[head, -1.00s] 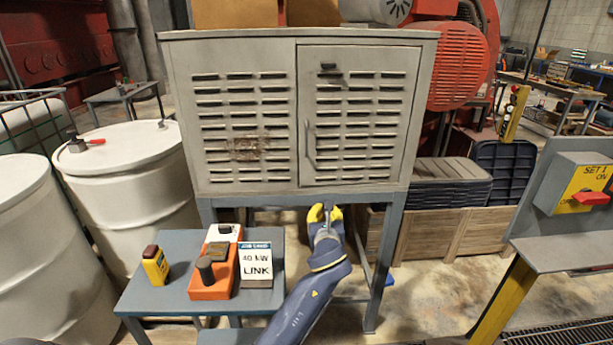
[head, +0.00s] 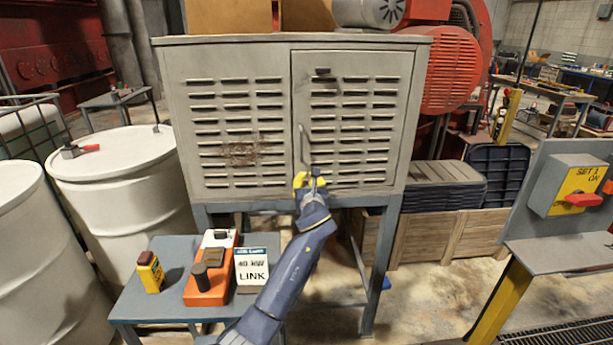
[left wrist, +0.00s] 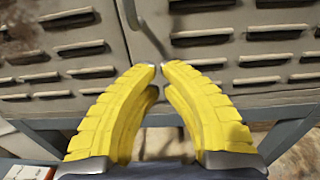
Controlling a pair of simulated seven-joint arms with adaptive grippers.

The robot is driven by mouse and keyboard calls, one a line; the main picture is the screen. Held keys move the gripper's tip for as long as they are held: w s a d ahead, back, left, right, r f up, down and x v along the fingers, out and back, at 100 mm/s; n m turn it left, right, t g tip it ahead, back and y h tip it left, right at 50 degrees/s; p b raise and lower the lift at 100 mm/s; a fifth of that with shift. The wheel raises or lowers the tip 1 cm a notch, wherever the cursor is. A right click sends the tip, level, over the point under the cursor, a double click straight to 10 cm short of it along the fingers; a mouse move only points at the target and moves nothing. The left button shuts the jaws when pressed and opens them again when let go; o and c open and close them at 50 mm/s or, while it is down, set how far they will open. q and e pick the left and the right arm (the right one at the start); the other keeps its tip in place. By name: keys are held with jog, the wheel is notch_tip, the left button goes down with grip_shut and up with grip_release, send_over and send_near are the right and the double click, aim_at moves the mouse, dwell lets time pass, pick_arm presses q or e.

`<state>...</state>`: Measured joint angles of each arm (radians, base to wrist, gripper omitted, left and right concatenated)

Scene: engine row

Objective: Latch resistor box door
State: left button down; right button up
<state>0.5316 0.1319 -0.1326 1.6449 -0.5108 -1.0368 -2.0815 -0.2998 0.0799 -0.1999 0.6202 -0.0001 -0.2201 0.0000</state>
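The resistor box (head: 240,120) is a grey louvred cabinet on a blue-grey stand. Its door (head: 355,130) is the right half of the front and looks flush with the frame. A thin rod handle (head: 304,145) runs along the door's left edge, and a small dark catch (head: 322,71) sits near the top. My left gripper (head: 309,176) is in front of the door's lower left corner, just below the handle. In the left wrist view its yellow fingertips (left wrist: 159,68) almost meet with nothing between them; the handle (left wrist: 148,30) lies just beyond. My right gripper is not in view.
White drums (head: 125,190) stand left. A switch panel (head: 560,190) stands right. A wooden crate (head: 440,240) is beside the stand.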

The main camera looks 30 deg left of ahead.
aim_at(305, 170)
pick_arm(q)
jog(key=shift+x, duration=1.5)
jog(key=shift+w+a+r+m+h, duration=0.2)
jog(key=shift+w+a+m+h, duration=0.15)
jog(key=shift+w+a, duration=0.5)
jog(key=shift+w, duration=0.1)
jog(key=shift+d+r, duration=0.1)
